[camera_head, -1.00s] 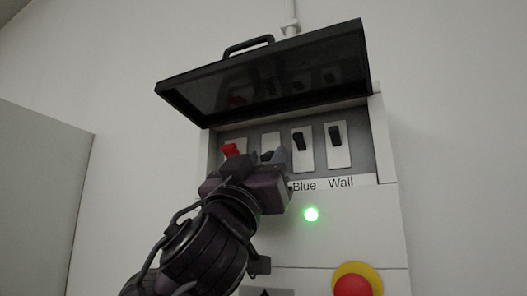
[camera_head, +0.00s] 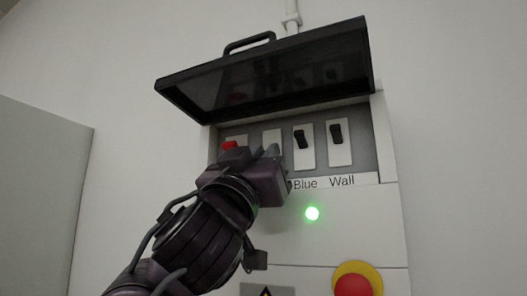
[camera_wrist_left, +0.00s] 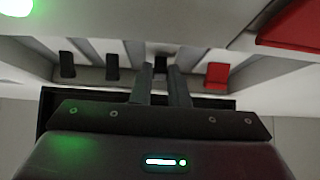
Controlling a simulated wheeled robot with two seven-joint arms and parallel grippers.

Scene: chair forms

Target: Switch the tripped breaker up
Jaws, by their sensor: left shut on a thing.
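The breaker box (camera_head: 360,160) on the wall has a row of switches. A red switch (camera_head: 229,146) is at the left end, and two black switches, the third (camera_head: 300,139) and the fourth (camera_head: 336,134), sit high on their plates. The second switch's plate (camera_head: 271,138) shows, but my left gripper (camera_head: 258,154) hides its lever. In the left wrist view, my left gripper's fingers (camera_wrist_left: 162,84) are shut on this black second switch (camera_wrist_left: 160,64), with the red switch (camera_wrist_left: 215,74) to its right. My right gripper is not in view.
The dark lid (camera_head: 270,75) is raised above the switches. Below them are labels "Blue" and "Wall", a lit green lamp (camera_head: 312,213) and a red emergency button (camera_head: 353,284) on a yellow ring. A grey panel (camera_head: 40,200) stands at the left.

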